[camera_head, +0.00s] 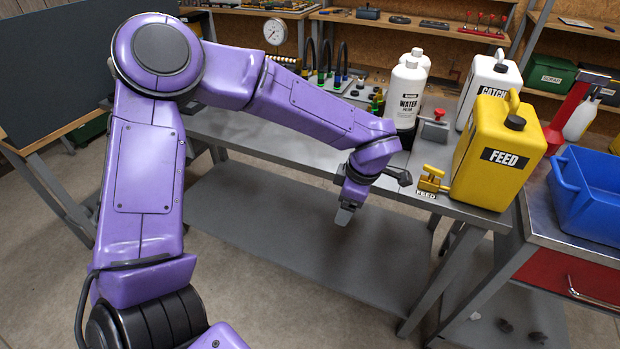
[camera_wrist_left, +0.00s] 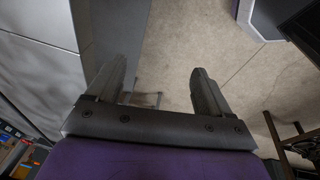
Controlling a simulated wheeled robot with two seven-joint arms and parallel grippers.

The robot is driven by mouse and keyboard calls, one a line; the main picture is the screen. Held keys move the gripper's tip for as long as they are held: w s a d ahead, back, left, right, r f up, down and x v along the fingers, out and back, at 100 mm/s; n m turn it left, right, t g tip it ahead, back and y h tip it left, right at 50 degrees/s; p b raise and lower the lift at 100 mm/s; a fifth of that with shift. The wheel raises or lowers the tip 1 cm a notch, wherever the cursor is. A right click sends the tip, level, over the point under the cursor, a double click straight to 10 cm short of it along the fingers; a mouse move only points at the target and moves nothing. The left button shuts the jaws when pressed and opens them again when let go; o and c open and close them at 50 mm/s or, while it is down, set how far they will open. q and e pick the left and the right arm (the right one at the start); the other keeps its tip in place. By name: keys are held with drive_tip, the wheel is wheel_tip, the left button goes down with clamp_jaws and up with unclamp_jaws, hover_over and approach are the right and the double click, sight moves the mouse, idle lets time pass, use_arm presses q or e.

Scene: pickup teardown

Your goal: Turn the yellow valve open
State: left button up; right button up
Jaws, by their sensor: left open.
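The yellow valve (camera_head: 432,178) sits at the front edge of the grey bench, at the foot of the yellow FEED jug (camera_head: 490,155), with a small FEED label below it. My left gripper (camera_head: 344,216) points down in front of the bench edge, left of the valve and lower than it, apart from it. In the left wrist view my left gripper (camera_wrist_left: 160,88) is open and empty, with floor between its fingers. The valve does not show in the left wrist view. My right gripper is in neither view.
A red-handled valve (camera_head: 434,128), a white WATER bottle (camera_head: 405,95) and a white CATCH jug (camera_head: 488,85) stand behind the yellow valve. A blue bin (camera_head: 590,195) is on the right. The bench's left part (camera_head: 235,130) is mostly clear; a lower shelf (camera_head: 300,240) lies beneath.

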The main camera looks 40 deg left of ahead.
use_arm(q)
drive_tip(key=s+a+f+m+y+p, duration=0.1)
drive_tip(key=s+a+f+m+y, duration=0.2)
drive_tip(key=f, duration=0.7)
drive_tip(key=s+a+y, duration=0.1)
drive_tip(key=s+a, duration=0.1)
drive_tip(key=a, duration=0.1)
drive_tip(key=shift+f+m+t+y, duration=0.3)
drive_tip(key=shift+m+t, duration=0.1)
drive_tip(key=shift+c, duration=1.4)
drive_tip(key=m+t+h+b, duration=0.1)
drive_tip(key=m+t+h, duration=0.6)
drive_tip(key=m+t, duration=1.05)
approach(434, 172)
drive_tip(key=shift+m+g, duration=0.35)
drive_tip(key=w, duration=0.2)
drive_tip(key=w+p, duration=0.1)
drive_tip(key=w, duration=0.1)
drive_tip(key=w+p, duration=0.1)
drive_tip(key=w, duration=0.2)
drive_tip(key=shift+w+a+r, duration=0.1)
drive_tip(key=shift+a+r, duration=0.05)
drive_tip(key=shift+r, duration=0.15)
drive_tip(key=shift+w, duration=0.5)
drive_tip(key=shift+y, duration=0.4)
drive_tip(key=c, duration=0.8)
